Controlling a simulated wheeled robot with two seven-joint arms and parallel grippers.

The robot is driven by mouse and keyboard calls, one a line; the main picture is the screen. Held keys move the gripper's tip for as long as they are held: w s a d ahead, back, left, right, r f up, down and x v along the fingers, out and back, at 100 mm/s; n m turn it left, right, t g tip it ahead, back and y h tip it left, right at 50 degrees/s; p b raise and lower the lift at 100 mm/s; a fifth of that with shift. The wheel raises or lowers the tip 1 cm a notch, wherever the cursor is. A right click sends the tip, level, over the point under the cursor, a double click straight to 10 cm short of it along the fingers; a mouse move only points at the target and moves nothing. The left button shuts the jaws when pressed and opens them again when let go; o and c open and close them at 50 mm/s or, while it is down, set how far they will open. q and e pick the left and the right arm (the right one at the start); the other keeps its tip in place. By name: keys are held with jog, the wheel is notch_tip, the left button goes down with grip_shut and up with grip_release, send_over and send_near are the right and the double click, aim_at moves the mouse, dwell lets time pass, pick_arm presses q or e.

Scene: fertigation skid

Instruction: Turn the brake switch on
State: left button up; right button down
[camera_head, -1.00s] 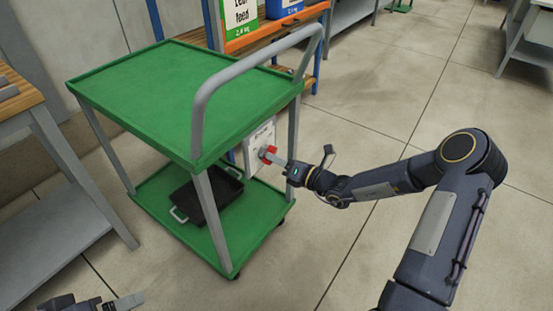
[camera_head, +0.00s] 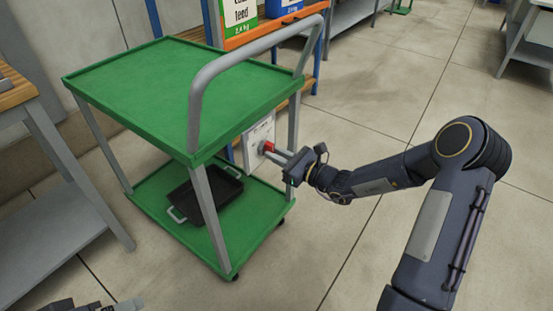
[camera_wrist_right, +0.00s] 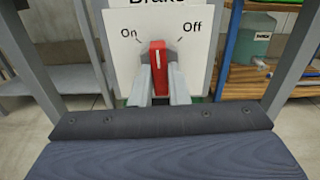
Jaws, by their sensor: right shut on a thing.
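The brake switch is a red knob (camera_head: 269,147) on a white panel (camera_head: 259,131) at the right side of the green cart. In the right wrist view the red knob (camera_wrist_right: 158,68) stands nearly upright between the "On" mark at upper left and the "Off" mark at upper right. My right gripper (camera_wrist_right: 158,85) is shut on the knob, one finger on each side; it also shows in the head view (camera_head: 275,154). My left gripper (camera_head: 128,304) shows only partly at the bottom left edge, and its jaw opening cannot be made out.
The green cart (camera_head: 140,85) has a grey handle (camera_head: 235,65) and a lower shelf holding a black tray (camera_head: 206,194). A table (camera_head: 25,100) stands at left and an orange-edged shelf (camera_head: 265,33) behind. The floor right of the cart is clear.

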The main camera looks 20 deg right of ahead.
jog(key=shift+n+b, duration=4.3)
jog(key=shift+b, duration=0.3)
jog(key=c, duration=1.4)
grip_release()
jog(key=shift+p+v, duration=1.05)
jog(key=shift+v, duration=2.85)
